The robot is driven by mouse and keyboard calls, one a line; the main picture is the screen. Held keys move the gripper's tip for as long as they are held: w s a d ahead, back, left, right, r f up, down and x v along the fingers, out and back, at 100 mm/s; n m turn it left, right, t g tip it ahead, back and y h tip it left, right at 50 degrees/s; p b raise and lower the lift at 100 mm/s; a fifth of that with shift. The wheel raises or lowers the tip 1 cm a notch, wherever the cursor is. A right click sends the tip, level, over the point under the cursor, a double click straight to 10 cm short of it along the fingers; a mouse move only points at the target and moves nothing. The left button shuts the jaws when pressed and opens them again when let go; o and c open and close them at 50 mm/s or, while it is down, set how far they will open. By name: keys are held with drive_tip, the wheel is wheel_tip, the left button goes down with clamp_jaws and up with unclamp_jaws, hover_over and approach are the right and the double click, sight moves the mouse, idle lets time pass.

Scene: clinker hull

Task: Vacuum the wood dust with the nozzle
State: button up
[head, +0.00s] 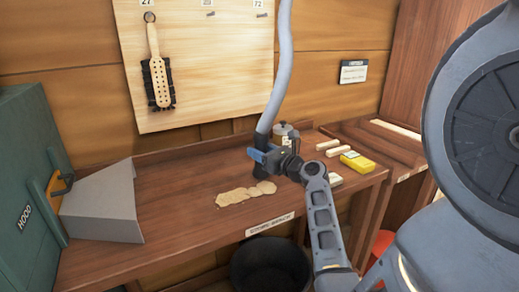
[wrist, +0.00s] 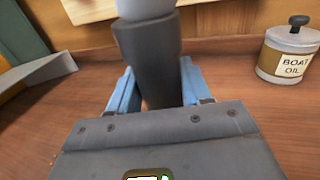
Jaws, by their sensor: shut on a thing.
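The nozzle (wrist: 148,58) is a dark tube on the end of a pale grey hose (head: 283,70) that hangs from above. My gripper (head: 266,158) is shut on the nozzle, with a blue finger on each side of it in the wrist view (wrist: 150,90). The nozzle is roughly upright just above the bench; I cannot tell whether its mouth touches the wood. The wood dust (head: 240,197) lies in a pale, flat, irregular patch on the brown bench (head: 180,215), with its right end just below and beside the nozzle. No dust is clear in the wrist view.
A grey hood (head: 105,205) stands at the left by a green cabinet (head: 28,150). A boat oil tin (wrist: 288,52) stands right of the nozzle. A yellow block (head: 357,162) and pale blocks lie farther right. A black bin (head: 270,268) is below the front edge.

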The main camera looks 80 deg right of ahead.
drive_tip(key=shift+s+a+p, duration=1.1)
drive_tip(key=shift+s+a, duration=0.75)
drive_tip(key=shift+a, duration=0.3)
drive_tip(key=w+a+p, duration=0.6)
drive_tip(key=w+a, duration=0.4)
drive_tip(key=w, duration=0.1)
drive_tip(key=shift+w+p, duration=0.3)
drive_tip(key=shift+w, duration=0.1)
idle(1.5)
drive_tip(key=shift+r, duration=0.1)
idle(0.5)
wheel_tip(320, 180, up, 8)
drive_tip(key=p, duration=0.1)
idle(0.5)
idle(0.4)
